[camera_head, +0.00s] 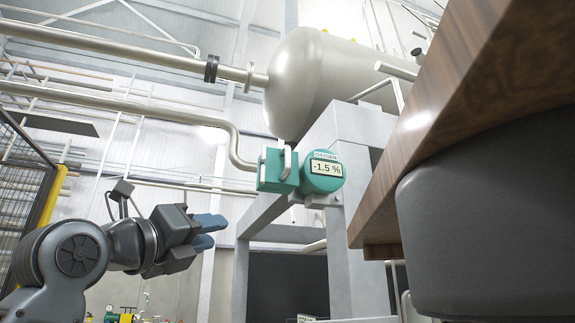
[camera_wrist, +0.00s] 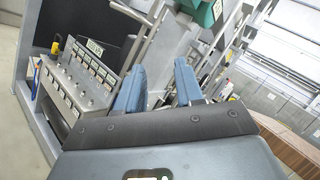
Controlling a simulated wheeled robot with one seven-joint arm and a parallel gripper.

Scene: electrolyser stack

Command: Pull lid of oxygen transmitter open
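The oxygen transmitter (camera_head: 322,172) is a teal round housing with a display reading "-1.5 %" under the word OXYGEN. Its teal box-shaped lid (camera_head: 272,170) is on the left side and carries a pale upright handle (camera_head: 286,162). I cannot tell whether the lid is fully shut. My gripper (camera_head: 212,232) is to the left of and below the transmitter, apart from it, with blue fingers pointing right. In the wrist view the two blue fingers (camera_wrist: 160,88) stand apart with nothing between them. A teal part (camera_wrist: 207,12) shows at the top of that view, beyond the fingers.
A grey steel frame (camera_head: 338,240) stands behind and below the transmitter, under a large tank (camera_head: 315,80). A bent pipe (camera_head: 235,145) ends near the lid. A wooden edge (camera_head: 440,110) fills the right. A control panel (camera_wrist: 75,85) shows in the wrist view.

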